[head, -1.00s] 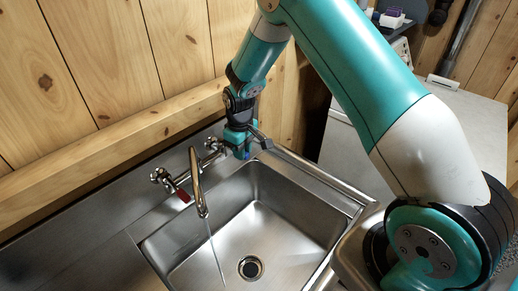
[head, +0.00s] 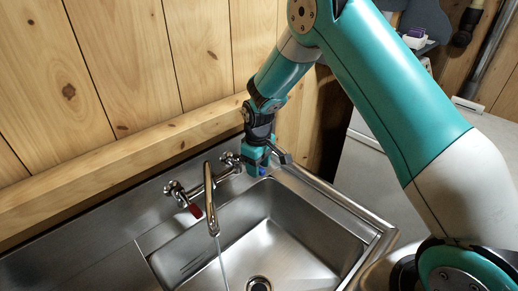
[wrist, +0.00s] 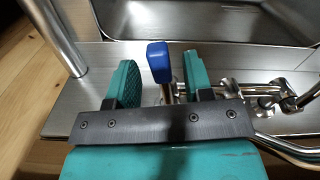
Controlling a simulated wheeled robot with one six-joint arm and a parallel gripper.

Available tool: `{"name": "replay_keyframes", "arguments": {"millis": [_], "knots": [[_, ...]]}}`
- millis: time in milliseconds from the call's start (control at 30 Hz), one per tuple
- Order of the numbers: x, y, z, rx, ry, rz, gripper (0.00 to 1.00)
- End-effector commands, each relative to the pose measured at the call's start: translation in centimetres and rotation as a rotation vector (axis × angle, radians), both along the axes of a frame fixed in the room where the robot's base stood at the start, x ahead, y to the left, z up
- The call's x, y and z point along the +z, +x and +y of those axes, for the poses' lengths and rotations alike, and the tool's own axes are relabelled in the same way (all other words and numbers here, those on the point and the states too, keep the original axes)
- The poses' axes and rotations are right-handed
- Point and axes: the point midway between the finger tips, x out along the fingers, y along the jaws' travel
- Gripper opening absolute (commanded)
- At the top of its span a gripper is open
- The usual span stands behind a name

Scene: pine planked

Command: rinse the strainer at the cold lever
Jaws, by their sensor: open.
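The blue lever (wrist: 158,62), which I take for the cold one, stands between the two fingers of my gripper (wrist: 160,76) in the wrist view. The gripper is open, with a gap showing on both sides of the lever. In the head view my gripper (head: 257,163) is at the right end of the tap, over the back rim of the sink. The tap's curved spout (head: 212,200) has a thin stream of water (head: 223,268) falling from it. The red lever (head: 196,211) is at the tap's left end. I cannot make out a loose strainer.
The steel sink basin (head: 290,240) looks empty, with a dark round drain (head: 258,284) at the bottom edge of the head view. A wooden ledge (head: 110,168) runs along the plank wall behind. A pale cabinet (head: 362,170) stands to the right.

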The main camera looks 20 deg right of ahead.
Motion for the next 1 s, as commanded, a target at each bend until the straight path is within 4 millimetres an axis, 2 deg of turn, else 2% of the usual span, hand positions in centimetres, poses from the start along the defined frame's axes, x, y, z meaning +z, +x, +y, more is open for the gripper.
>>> {"name": "replay_keyframes", "arguments": {"millis": [167, 600, 800, 1000], "knots": [[2.9, 0.1, 0.0, 0.0, 0.001, -0.008, 0.47], [13.6, 0.1, 0.0, 0.0, 0.001, -0.007, 0.47], [16.3, 0.1, 0.0, 0.0, 0.0, -0.004, 0.47], [16.9, 0.0, 0.0, 0.0, 0.0, -0.001, 0.47]]}}
